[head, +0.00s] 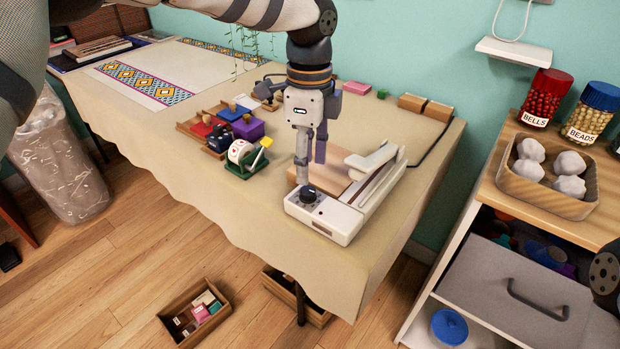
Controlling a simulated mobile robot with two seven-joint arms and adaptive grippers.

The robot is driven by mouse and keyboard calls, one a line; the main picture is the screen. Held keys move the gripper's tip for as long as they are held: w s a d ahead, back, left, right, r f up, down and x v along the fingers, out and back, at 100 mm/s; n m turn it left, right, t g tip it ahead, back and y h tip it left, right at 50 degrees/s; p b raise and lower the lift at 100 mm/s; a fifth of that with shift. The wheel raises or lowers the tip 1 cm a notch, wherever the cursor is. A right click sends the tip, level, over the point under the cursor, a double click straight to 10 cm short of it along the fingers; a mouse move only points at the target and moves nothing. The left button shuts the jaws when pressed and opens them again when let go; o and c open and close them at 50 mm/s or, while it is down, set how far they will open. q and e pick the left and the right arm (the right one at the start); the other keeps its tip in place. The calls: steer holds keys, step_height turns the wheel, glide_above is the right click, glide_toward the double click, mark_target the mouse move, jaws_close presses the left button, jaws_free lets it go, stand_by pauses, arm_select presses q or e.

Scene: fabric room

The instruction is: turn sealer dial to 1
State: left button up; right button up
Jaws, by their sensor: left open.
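The sealer (328,218) is a white heat-sealing machine with a long arm, at the front right of the cloth-covered table. Its black dial (308,195) is on top of the near left end of the body. My left gripper (311,172) points down over that end, open, with its two fingers apart and nothing between them. One fingertip is very close to the back of the dial; I cannot tell whether it touches. The dial's marks are too small to read. My right gripper is out of view.
A wooden board (338,172) lies behind the dial. A cabinet (470,225) with jars stands right, across a floor gap.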

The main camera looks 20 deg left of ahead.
mark_target(309, 190)
arm_select(q)
step_height(309, 190, down, 6)
steer(key=shift+s+r, duration=0.1)
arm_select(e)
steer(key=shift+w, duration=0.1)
arm_select(q)
jaws_close()
steer(key=shift+r+n, duration=0.1)
steer(key=shift+n, duration=0.2)
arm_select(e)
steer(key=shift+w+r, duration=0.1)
